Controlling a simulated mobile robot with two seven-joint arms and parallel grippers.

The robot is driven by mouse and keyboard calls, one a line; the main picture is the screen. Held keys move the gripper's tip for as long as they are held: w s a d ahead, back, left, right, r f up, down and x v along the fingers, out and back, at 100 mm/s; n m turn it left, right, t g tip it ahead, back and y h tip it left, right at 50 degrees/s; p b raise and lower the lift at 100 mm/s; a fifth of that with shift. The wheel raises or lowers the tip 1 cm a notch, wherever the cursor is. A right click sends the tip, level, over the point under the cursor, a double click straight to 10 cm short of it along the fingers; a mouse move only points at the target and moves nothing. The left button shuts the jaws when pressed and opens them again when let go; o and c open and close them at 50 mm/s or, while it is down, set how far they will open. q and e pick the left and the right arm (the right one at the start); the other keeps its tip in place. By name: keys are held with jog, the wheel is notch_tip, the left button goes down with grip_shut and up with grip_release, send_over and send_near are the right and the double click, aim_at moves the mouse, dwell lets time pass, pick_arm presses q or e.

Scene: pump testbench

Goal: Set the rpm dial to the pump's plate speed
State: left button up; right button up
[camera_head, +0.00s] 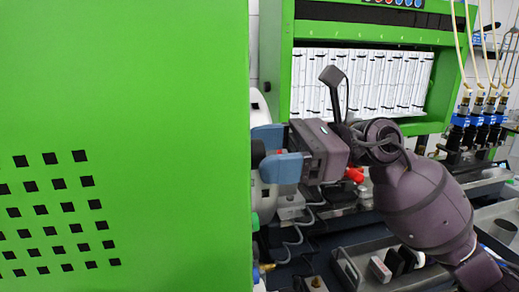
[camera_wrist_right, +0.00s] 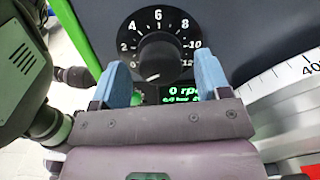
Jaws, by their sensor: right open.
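The rpm dial (camera_wrist_right: 158,57) is a black knob in a black face with white numbers from 0 to 12, ahead of the gripper in the right wrist view. A pale mark shows on the knob's lower part. A green display (camera_wrist_right: 186,92) below it reads 0 rpm; its lower line is partly hidden. My right gripper (camera_wrist_right: 161,66) is open, its blue fingers either side of the knob, with no clear contact visible. In the head view my right gripper (camera_head: 264,152) reaches left to the green panel's edge, and the dial is hidden there. I cannot make out the pump's plate. My left gripper is out of view.
A large green perforated panel (camera_head: 120,100) fills the head view's left side. A white graduated wheel (camera_wrist_right: 300,82) is at the right of the wrist view. Behind my right arm are white tubes (camera_head: 372,80) in a green frame and blue-topped injectors (camera_head: 478,121).

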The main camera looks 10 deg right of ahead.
jog(key=shift+a, duration=0.75)
jog(key=c, duration=0.9)
